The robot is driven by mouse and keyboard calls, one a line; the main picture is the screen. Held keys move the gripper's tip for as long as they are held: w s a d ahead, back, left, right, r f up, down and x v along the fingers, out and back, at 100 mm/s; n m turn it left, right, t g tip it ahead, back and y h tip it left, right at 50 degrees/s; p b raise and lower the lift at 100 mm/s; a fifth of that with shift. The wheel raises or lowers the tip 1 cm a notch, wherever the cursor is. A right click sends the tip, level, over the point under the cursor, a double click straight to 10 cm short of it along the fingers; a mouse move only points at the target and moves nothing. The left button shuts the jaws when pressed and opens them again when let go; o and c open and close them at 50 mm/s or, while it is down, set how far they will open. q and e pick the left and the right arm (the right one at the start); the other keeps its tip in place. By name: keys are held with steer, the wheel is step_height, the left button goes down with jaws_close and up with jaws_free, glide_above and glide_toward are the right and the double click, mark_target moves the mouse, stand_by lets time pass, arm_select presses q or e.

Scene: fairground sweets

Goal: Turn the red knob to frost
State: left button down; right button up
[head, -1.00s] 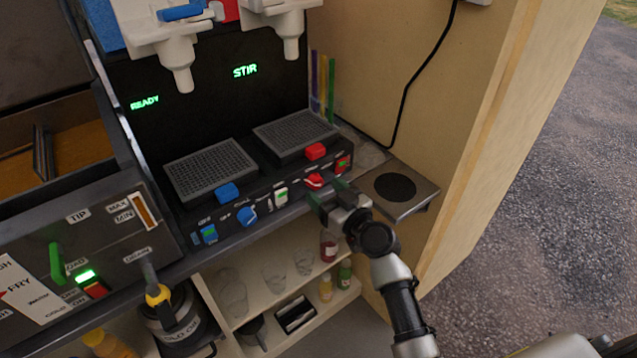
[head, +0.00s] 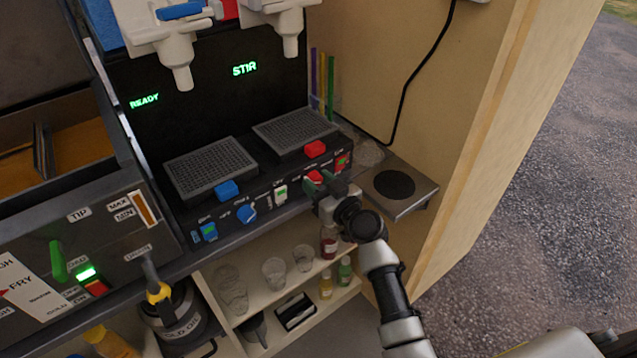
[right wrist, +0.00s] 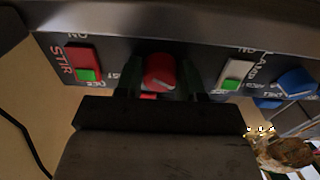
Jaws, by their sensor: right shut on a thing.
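The red knob (head: 314,177) is on the front panel of the black slush machine (head: 225,217), below the right drip tray. In the right wrist view the red knob (right wrist: 159,72) sits between the two dark green fingers of my right gripper (right wrist: 158,78), with a pale pointer line across its face. My right gripper (head: 326,183) is shut on the knob. The lettering around the knob is partly covered by the fingers, so I cannot read its setting. My left gripper is not in view.
A red-and-green STIR switch (right wrist: 84,64) and a white-and-green switch (right wrist: 234,74) flank the knob. A blue knob (head: 246,213) is farther left. A hot plate (head: 412,203) stands to the right. Bottles and glasses fill the shelf below.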

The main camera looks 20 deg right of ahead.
steer(key=shift+m, duration=1.4)
steer(key=m, duration=0.3)
steer(key=shift+m, duration=0.3)
steer(key=m, duration=0.3)
steer(key=shift+a+m+p, duration=0.1)
steer(key=shift+m+p, duration=0.2)
steer(key=m, duration=0.3)
steer(key=shift+r+m+p, duration=0.1)
steer(key=shift+m+p, duration=0.2)
steer(key=shift+p, duration=0.05)
steer(key=m+p, duration=0.1)
steer(key=m, duration=0.4)
steer(key=shift+m, duration=0.3)
steer(key=m+p, duration=0.1)
steer(key=m, duration=0.3)
steer(key=shift+m+p, duration=0.3)
